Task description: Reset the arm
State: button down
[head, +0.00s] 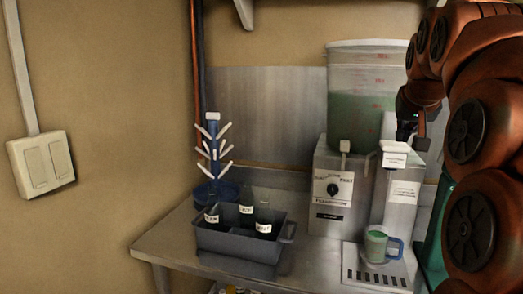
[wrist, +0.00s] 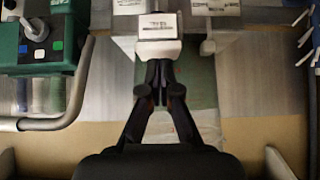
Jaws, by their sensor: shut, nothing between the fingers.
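My orange arm fills the right side of the head view. My gripper (head: 407,130) hangs dark and small beside the green-filled fermenter bucket (head: 355,112), just above a white labelled block (head: 394,155). In the wrist view my gripper (wrist: 160,90) points away from the camera, its black fingers close together with nothing between them. A white labelled block (wrist: 159,27) lies just beyond the fingertips; I cannot tell whether they touch it.
A grey crate (head: 237,261) with dark labelled bottles stands on the metal table (head: 163,249), before a bottle tree (head: 213,150). A green mug (head: 376,245) with a blue handle sits on a drip tray (head: 375,276). A green machine (wrist: 38,40) with a metal rail shows in the wrist view.

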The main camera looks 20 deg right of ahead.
jog(key=s+a+f+n+g+y+p, duration=0.3)
jog(key=a+f+n+g+y, duration=0.1)
jog(key=a+f, duration=1.45)
jog(key=s+a+f+n+g+p, duration=0.1)
jog(key=s+a+f+g, duration=0.1)
jog(key=s+a+f, duration=0.5)
jog(key=s+a+f+n+g+y+p, duration=0.1)
jog(key=s+a+f, duration=0.5)
jog(key=s, duration=0.7)
jog(key=shift+s+a+f+n+g+y+p, duration=0.35)
jog(key=shift+a+n+g+p, duration=0.25)
jog(key=shift+g, duration=0.5)
jog(key=shift+d, duration=0.2)
